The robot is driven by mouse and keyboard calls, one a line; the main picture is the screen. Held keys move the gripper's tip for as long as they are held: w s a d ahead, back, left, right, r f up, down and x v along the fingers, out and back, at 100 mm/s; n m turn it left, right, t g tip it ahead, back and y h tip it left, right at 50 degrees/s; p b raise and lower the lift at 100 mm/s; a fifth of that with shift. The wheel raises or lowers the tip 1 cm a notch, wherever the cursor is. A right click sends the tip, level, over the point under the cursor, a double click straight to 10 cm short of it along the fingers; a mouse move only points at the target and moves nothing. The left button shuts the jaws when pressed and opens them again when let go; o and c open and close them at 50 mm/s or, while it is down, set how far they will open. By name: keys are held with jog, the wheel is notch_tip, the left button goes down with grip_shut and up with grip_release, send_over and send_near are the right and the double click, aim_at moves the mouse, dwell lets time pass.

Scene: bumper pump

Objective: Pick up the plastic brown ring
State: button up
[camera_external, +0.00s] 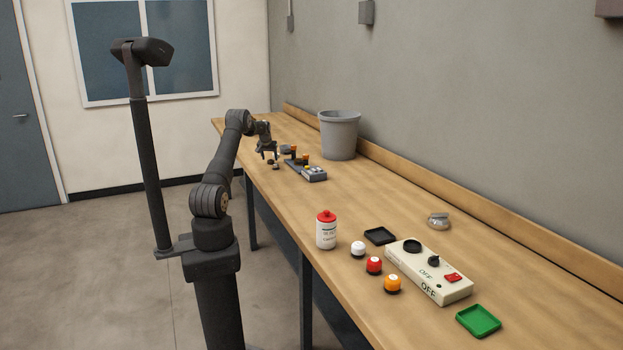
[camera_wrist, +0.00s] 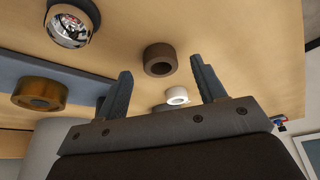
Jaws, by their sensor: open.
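A matte dark brown ring (camera_wrist: 149,66) lies on the wooden table in the wrist view, its hole facing me. My gripper (camera_wrist: 161,65) is open and empty, with one finger on each side of the ring in the picture. The fingertips appear apart from it. In the outside view my gripper (camera_external: 268,156) is low over the far left part of the table. Small dark pieces are below it there, too small to tell apart.
A white ring (camera_wrist: 177,91) lies near the brown one. A shiny orange-brown ring (camera_wrist: 55,93) and a silver round part (camera_wrist: 70,28) are at left. A grey bin (camera_external: 340,136) stands behind; a grey tray (camera_external: 313,174) is close by.

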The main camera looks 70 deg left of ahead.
jog(key=shift+x, duration=1.15)
jog(key=c, duration=1)
